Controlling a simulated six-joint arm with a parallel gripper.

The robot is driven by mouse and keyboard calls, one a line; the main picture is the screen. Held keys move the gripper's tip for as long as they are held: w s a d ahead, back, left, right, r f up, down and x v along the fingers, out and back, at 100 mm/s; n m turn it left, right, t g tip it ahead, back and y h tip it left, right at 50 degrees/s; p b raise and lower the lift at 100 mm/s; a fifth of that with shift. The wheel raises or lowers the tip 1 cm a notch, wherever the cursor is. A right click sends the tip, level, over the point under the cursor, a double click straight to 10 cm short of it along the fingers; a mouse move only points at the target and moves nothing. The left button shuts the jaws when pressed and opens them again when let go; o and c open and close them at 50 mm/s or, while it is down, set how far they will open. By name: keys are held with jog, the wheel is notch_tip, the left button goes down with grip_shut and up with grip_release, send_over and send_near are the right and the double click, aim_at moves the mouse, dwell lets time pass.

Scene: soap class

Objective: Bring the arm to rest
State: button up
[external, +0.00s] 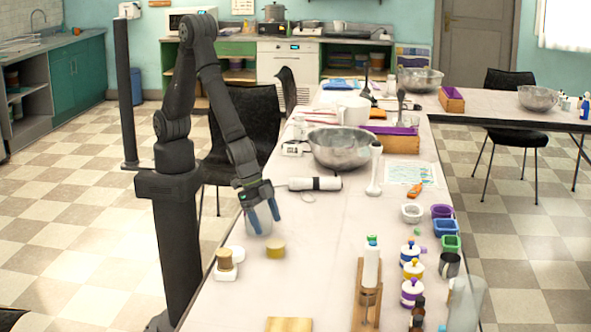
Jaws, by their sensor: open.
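My gripper (264,216) has blue fingers that are spread apart and point down over the left side of the long table (300,262). My dark arm is bent at the elbow and reaches down to the right from its column. A pale, see-through container (257,226) stands right behind and below the fingers; I cannot tell whether they touch it. A yellowish round piece (275,251) lies just in front of the gripper.
Bottles (412,260), small coloured moulds (445,228) and a wooden stand (367,300) crowd the right side. The front middle of the table is fairly clear.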

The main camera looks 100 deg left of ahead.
aim_at(275, 243)
jog(key=x, duration=0.8)
jog(key=shift+f, duration=0.1)
jog(key=shift+r, duration=0.6)
